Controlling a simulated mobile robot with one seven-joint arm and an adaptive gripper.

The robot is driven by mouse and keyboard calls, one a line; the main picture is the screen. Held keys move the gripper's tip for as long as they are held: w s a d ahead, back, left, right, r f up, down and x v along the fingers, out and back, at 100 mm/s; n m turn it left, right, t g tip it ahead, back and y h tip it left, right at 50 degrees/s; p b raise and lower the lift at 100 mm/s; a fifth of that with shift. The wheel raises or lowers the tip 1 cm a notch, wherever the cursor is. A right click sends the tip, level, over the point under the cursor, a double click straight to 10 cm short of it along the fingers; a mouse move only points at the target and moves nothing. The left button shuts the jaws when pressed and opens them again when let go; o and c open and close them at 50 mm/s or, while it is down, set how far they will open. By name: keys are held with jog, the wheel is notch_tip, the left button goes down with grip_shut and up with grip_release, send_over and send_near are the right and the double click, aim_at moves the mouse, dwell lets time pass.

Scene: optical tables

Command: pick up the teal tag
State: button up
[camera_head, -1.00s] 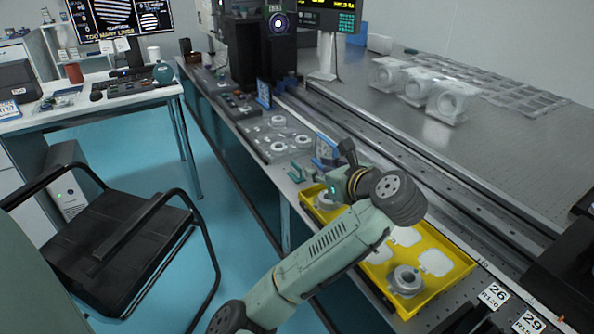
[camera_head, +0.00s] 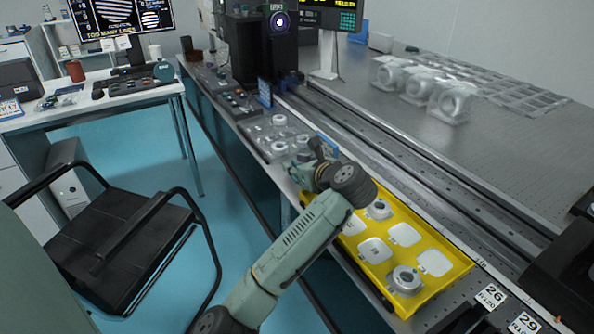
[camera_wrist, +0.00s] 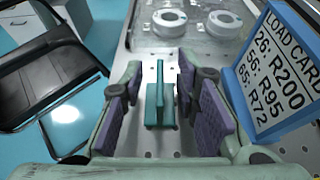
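The teal tag (camera_wrist: 153,112) stands on the perforated table surface in the wrist view, a flat base with an upright plate. My gripper (camera_wrist: 160,106) is open, with one purple-padded finger on each side of the tag and visible gaps to both. In the head view my gripper (camera_head: 310,174) is over the near edge of the optical table, just left of the yellow tray; the tag cannot be made out clearly there.
A blue-framed load card (camera_wrist: 275,75) stands close to the right finger. White ring-shaped parts (camera_wrist: 170,22) lie on a tray beyond the tag. The yellow tray (camera_head: 452,283) holds white pieces and round mounts. A black chair (camera_head: 120,235) stands on the floor at left.

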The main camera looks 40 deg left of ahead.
grip_shut()
dwell(0.3)
dwell(0.3)
